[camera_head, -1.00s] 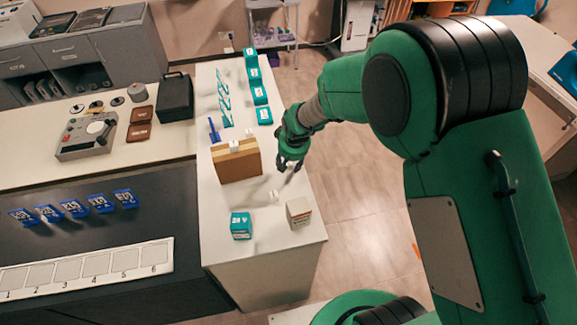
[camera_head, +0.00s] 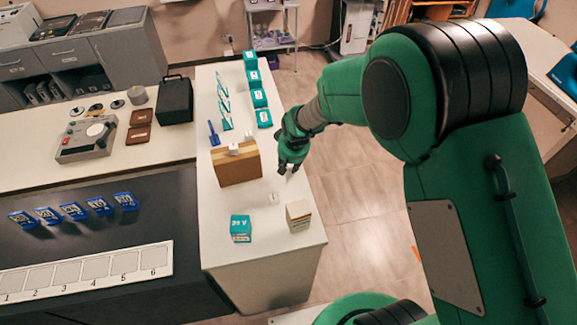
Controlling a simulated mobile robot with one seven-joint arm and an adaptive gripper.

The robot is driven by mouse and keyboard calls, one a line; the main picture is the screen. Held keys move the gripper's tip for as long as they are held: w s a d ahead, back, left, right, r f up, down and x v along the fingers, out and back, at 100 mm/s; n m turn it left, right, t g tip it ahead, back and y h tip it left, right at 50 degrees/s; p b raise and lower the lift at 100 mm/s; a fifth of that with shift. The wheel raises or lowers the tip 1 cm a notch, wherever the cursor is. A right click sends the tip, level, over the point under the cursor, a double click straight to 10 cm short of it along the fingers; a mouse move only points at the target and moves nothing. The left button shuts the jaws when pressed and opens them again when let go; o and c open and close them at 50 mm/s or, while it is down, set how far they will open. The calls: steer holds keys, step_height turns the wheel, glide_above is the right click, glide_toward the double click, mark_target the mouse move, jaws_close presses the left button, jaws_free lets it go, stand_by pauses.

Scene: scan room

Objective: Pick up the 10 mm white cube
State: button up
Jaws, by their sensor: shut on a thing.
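My gripper (camera_head: 289,167) points down above the right edge of the narrow white table, just right of the cardboard box. It is shut on a small white thing, which looks like a white cube; the fingers mostly hide it, and its size cannot be read. Another small pale cube (camera_head: 274,198) rests on the table, nearer the camera and apart from the gripper. Small white pieces (camera_head: 234,149) sit on top of the brown cardboard box (camera_head: 238,168).
A teal box (camera_head: 241,229) and a white-and-tan box (camera_head: 298,215) stand at the table's near end (camera_head: 262,262). Several teal boxes (camera_head: 260,98) line the far right side. A blue item (camera_head: 213,133) stands behind the cardboard box. Open floor lies to the right.

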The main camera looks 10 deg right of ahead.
mark_target(289, 166)
step_height(289, 166, up, 10)
steer(key=p, duration=0.1)
stand_by(0.4)
